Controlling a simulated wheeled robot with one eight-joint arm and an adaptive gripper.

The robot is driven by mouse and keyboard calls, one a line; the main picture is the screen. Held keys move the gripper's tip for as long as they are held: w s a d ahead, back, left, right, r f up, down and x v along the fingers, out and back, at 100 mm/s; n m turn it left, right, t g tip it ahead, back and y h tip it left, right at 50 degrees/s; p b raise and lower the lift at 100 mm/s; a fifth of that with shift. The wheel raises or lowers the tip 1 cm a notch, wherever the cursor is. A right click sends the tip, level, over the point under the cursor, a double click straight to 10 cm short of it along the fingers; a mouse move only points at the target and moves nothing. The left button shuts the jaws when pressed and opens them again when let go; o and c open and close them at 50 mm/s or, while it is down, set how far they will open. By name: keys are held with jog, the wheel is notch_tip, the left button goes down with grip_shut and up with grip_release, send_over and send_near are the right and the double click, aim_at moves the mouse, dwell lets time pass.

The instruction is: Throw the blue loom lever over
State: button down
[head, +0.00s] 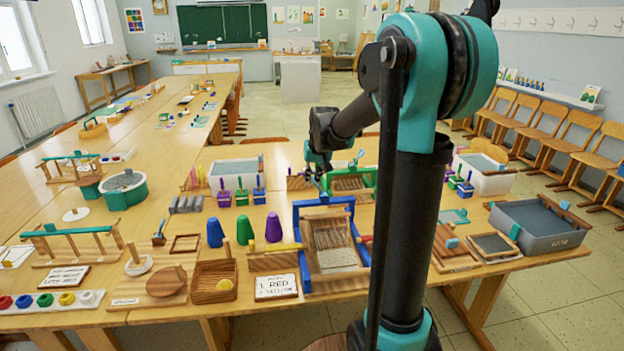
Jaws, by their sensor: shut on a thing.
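The blue loom (305,262) stands near the front edge of the table, with a wooden beam and pale threads inside its blue frame. Its blue lever (322,201) shows as a bar across the far end of the frame. My gripper (322,185) is at that far end, pointing down, and is shut on the blue lever. The fingertips are small and dark here, so the exact contact is hard to see. My arm covers part of the area right of the loom.
A green loom (368,181) stands just behind the blue one, close to my gripper. Blue, green and purple cones (273,227) stand to the left. A card (276,287) and a basket (214,267) lie front left. A grey bin (541,222) is at the right.

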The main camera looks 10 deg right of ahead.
jog(key=shift+d+r+m+y, duration=0.15)
jog(key=shift+d+r+y, duration=0.05)
jog(key=shift+d+y, duration=0.45)
jog(key=shift+d+r+m+y, duration=0.15)
jog(key=shift+d+y, duration=0.3)
jog(key=shift+y, duration=0.3)
jog(key=d+y, duration=0.2)
jog(key=shift+r+m+y, duration=0.15)
jog(key=shift+m+y, duration=0.15)
jog(key=shift+d+m+y, duration=0.3)
jog(key=shift+d+y, duration=0.55)
jog(key=shift+y, duration=0.35)
jog(key=shift+d+f+t+y, duration=0.35)
jog(key=shift+d+y, duration=0.4)
jog(key=shift+y, duration=0.35)
jog(key=shift+s+d+f, duration=0.1)
jog(key=shift+d+f, duration=0.1)
jog(key=shift+d, duration=0.15)
jog(key=c, duration=1.6)
grip_release()
jog(key=shift+d, duration=0.1)
